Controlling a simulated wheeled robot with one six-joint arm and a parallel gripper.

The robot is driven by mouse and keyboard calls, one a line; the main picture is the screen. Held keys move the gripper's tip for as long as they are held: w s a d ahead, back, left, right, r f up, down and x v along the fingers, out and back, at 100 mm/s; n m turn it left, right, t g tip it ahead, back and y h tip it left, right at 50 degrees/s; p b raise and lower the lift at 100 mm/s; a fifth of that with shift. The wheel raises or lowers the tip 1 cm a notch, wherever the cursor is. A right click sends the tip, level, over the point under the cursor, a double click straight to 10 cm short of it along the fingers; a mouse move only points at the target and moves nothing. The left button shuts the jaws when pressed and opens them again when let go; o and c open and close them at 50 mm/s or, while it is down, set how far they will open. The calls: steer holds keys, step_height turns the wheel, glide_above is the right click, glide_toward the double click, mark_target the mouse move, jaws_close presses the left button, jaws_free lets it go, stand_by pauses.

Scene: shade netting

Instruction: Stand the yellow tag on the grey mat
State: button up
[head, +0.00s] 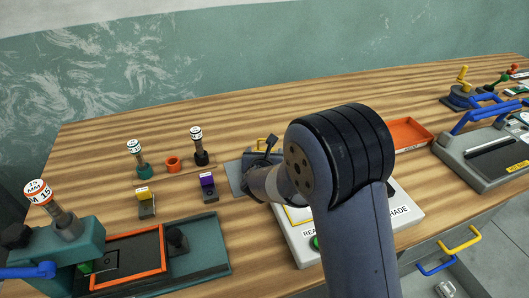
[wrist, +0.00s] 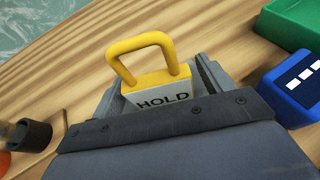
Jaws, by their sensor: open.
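The yellow tag shows in the wrist view as a pale plate marked HOLD with a thick yellow loop (wrist: 148,47) on top. It looks upright, loop up, and its lower edge is hidden by my gripper. In the head view only its yellow loop (head: 266,142) shows. My gripper (wrist: 165,88) is open, with the tag between or just beyond its jaws; I see no clear grip. The grey mat (head: 236,178) lies on the bench, partly covered by my arm in the head view. Whether the tag's base touches the mat is hidden.
A yellow block (head: 146,205), a purple block (head: 208,188), an orange ring (head: 172,164) and two labelled stamps (head: 140,165) (head: 199,151) stand left of the mat. A white board (head: 405,214) is in front, an orange tray (head: 410,134) to the right. Bare wood lies behind.

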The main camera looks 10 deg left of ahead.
steer(key=v, duration=1.1)
steer(key=shift+s+d, duration=0.1)
steer(key=shift+s, duration=0.15)
steer(key=shift+o, duration=0.4)
